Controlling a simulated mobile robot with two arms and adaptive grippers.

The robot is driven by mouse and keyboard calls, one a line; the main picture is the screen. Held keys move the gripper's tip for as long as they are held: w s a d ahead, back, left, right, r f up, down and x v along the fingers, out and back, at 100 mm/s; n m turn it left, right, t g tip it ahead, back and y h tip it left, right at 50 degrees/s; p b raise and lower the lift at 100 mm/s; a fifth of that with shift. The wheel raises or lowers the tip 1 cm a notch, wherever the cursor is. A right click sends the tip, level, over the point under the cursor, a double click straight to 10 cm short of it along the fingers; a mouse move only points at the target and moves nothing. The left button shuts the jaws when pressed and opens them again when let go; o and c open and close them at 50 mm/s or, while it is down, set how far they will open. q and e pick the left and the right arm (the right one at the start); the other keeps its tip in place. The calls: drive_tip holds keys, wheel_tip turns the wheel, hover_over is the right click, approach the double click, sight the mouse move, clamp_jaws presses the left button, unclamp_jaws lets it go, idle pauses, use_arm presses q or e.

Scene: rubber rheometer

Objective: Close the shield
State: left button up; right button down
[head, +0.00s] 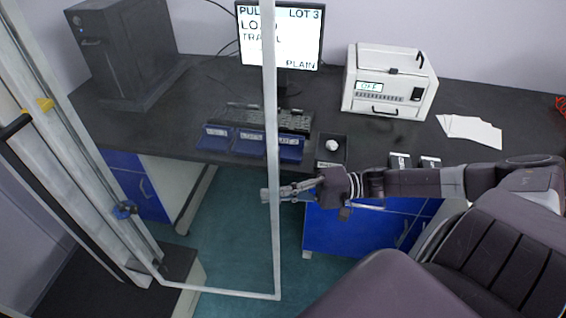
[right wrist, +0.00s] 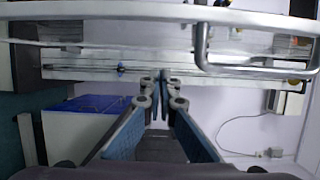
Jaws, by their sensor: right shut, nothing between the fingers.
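The shield (head: 273,240) is a clear panel in a pale metal frame on the left half of the head view. It stands swung open, its free vertical bar in front of the desk. My right gripper (head: 272,194) reaches in from the right, shut and empty, with its tips at this bar. I cannot tell whether they touch. In the right wrist view the shut fingers (right wrist: 158,80) point at pale horizontal rails, with a grey bar handle (right wrist: 203,48) above right. My left gripper is not in view.
The machine frame (head: 85,185) with a blue knob (head: 125,210) stands at left. The dark desk (head: 205,85) holds a monitor (head: 300,45), blue trays (head: 247,145), a small dark box (head: 331,160) and a white device (head: 388,85). Green floor (head: 235,225) is clear below.

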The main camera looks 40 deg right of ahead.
sight(247, 212)
drive_tip(key=a+p, duration=0.2)
drive_tip(key=a, duration=0.4)
drive_tip(key=shift+w+a+r+p, duration=0.1)
drive_tip(key=shift+a+p, duration=0.1)
drive_tip(key=shift+p, duration=0.2)
drive_tip(key=shift+s+a, duration=0.25)
drive_tip(key=shift+s, duration=0.1)
drive_tip(key=shift+a, duration=0.1)
